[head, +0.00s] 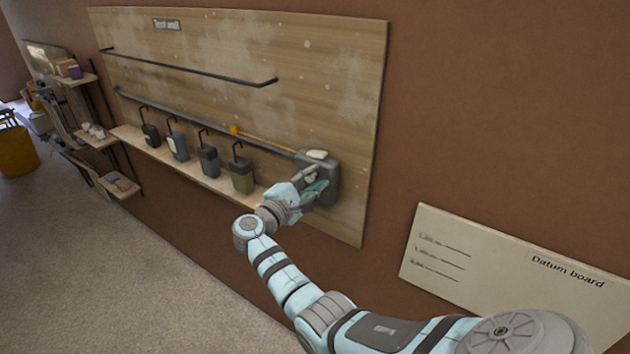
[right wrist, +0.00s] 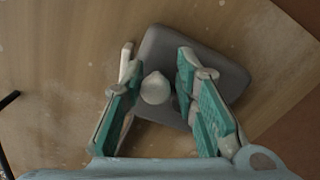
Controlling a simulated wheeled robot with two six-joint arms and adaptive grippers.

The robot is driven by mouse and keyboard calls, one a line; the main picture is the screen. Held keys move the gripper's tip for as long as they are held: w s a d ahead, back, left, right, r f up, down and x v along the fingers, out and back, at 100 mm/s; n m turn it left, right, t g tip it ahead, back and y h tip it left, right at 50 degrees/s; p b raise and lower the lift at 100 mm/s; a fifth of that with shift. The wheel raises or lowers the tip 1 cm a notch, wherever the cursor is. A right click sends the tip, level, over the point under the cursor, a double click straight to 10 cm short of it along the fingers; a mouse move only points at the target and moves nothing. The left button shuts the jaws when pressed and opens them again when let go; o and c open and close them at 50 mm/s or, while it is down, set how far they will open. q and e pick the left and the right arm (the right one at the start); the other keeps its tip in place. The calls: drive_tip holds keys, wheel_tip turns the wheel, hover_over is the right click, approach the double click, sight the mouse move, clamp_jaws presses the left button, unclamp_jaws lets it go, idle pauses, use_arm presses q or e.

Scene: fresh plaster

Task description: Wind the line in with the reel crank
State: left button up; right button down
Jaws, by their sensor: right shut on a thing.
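The reel is a grey rounded box (head: 332,177) on the right end of the wooden wall board. An orange line (head: 268,143) runs from it leftward along a dark rail to a small yellow piece (head: 234,130). My right gripper (head: 314,186) is at the front of the reel and covers part of it. In the right wrist view, a pale round crank knob (right wrist: 155,88) sits between the teal finger pads, in front of the grey reel (right wrist: 222,62). The gripper is shut on this knob; the crank arm is mostly hidden. My left gripper is not in view.
Several dark containers (head: 208,160) hang from hooks above a narrow ledge (head: 150,149), left of my gripper. A second rail (head: 190,66) crosses the board higher up. A datum board (head: 500,270) is at the lower right.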

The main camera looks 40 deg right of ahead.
drive_tip(key=shift+w+a+n, duration=0.1)
drive_tip(key=shift+w+n, duration=0.05)
drive_tip(key=shift+n, duration=0.35)
drive_tip(key=c, duration=1.5)
unclamp_jaws()
drive_tip(key=shift+o, duration=0.4)
drive_tip(key=shift+w+f, duration=0.1)
drive_tip(key=shift+w, duration=0.15)
drive_tip(key=v, duration=1.2)
